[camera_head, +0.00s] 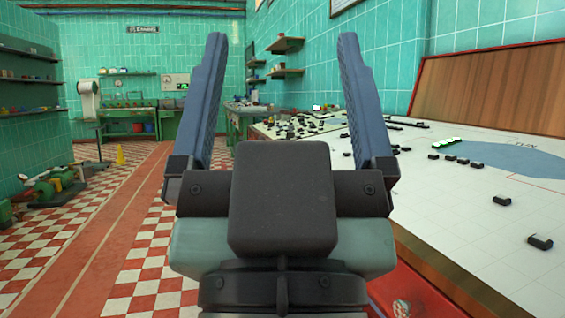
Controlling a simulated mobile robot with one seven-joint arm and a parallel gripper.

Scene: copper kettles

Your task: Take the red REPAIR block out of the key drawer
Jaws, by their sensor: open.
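My gripper (280,100) fills the middle of the head view, its two blue fingers pointing up and spread wide apart. Nothing is between the fingers except the distant room behind them. I cannot make out a red REPAIR block or a key drawer in this view. A red surface (415,295) with a small pale round part shows low at the right, just beside my gripper's base; I cannot tell what it is.
A long white table (470,215) with several small black blocks (502,200) and a blue patch runs along the right, backed by a brown board (490,85). Green benches (130,112) stand far back.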

